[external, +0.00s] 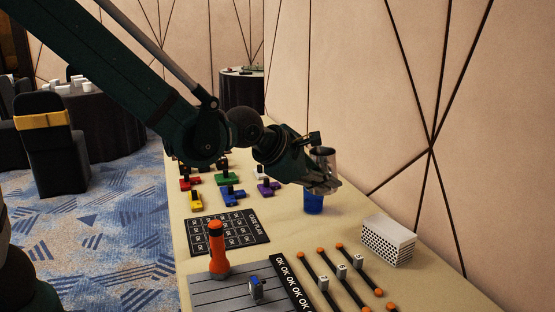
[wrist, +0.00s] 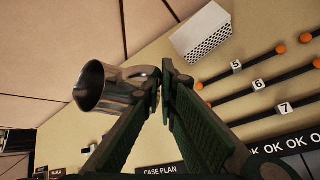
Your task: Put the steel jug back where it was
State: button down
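The steel jug (external: 327,163) is shiny metal and stands out past my gripper (external: 312,168) in the external view. In the wrist view the jug (wrist: 92,86) lies left of the fingertips, its dark open mouth facing left. My gripper (wrist: 162,88) has its fingers nearly together at the jug's handle side and appears shut on it.
A white perforated box (external: 388,240) stands right of the jug. The wall runs along the right side.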

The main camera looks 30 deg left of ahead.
jog(key=a+f+m+g+h+p, duration=0.15)
jog(key=a+f, duration=0.35)
jog(key=a, duration=0.6)
jog(key=s+a+r+m+g+h+p, duration=0.25)
jog(key=s+a+m+g, duration=0.2)
jog(key=a, duration=0.45)
jog(key=s+a+r+m+g+h+p, duration=0.1)
jog(key=s+a+r+m+g+p, duration=0.2)
jog(key=s+a+m, duration=0.45)
jog(key=shift+n, duration=0.85)
jog(key=shift+w+a+f, duration=0.25)
jog(key=shift+w+f, duration=0.2)
jog(key=shift+f, duration=0.4)
jog(key=shift+w+a+f, duration=0.2)
jog(key=shift+w+f, duration=0.25)
jog(key=shift+f, duration=0.4)
jog(key=shift+w+a+f, duration=0.25)
jog(key=shift+w+f, duration=0.2)
jog(key=shift+f, duration=0.4)
jog(key=shift+f+b, duration=1)
jog(key=shift+f, duration=1.9)
jog(key=shift+f, duration=0.15)
jog(key=shift+f+b, duration=0.65)
jog(key=shift+f, duration=1.3)
